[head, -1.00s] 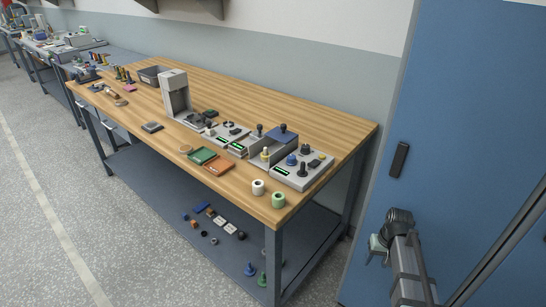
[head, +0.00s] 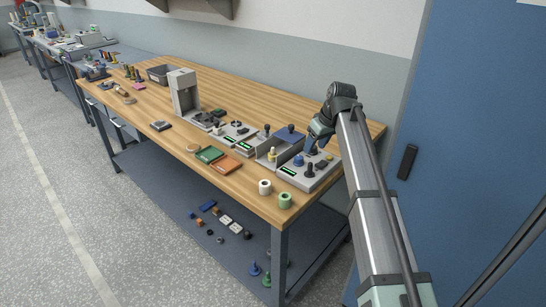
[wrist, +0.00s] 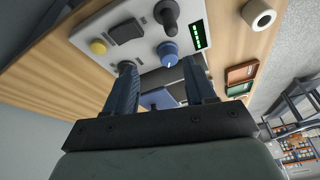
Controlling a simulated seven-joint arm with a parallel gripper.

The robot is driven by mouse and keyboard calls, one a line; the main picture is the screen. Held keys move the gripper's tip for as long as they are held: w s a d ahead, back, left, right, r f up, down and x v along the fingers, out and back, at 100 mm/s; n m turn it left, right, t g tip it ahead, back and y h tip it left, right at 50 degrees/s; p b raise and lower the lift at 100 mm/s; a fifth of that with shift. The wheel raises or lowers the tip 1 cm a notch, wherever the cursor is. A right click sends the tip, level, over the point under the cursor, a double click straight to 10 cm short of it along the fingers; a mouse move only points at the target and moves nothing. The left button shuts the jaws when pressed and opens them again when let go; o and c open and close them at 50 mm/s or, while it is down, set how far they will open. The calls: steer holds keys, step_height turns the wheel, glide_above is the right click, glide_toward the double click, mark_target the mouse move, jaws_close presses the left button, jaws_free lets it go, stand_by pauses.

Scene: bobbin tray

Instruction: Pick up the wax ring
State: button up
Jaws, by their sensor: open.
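A small, flat, pale tan round piece (head: 193,148) lies on the bench near its front edge, left of the green tray; it is the likeliest wax ring, but it is too small to see a hole for certain. My gripper (head: 313,143) hangs over the control box at the right end of the bench, well to the right of that piece. In the wrist view my gripper (wrist: 159,70) has its two fingers spread, with nothing held between them. The tan piece cannot be made out in the wrist view.
The control box (wrist: 102,22) with a blue knob (wrist: 168,52) and black joystick lies beyond my fingertips. A white roll (head: 265,187) and a green roll (head: 285,200) stand at the front right corner. Green (head: 209,154) and orange (head: 225,165) trays lie beside the tan piece.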

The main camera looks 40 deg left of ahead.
steer(key=a+r+n+g, duration=0.1)
steer(key=a+r+n, duration=0.3)
steer(key=a, duration=0.7)
glide_toward(273, 156)
steer(key=shift+y, duration=0.3)
steer(key=x, duration=0.5)
steer(key=w+x, duration=0.1)
steer(key=x, duration=0.2)
steer(key=shift+a+f, duration=0.1)
steer(key=shift+a, duration=0.05)
steer(key=shift+n, duration=0.3)
steer(key=c, duration=0.8)
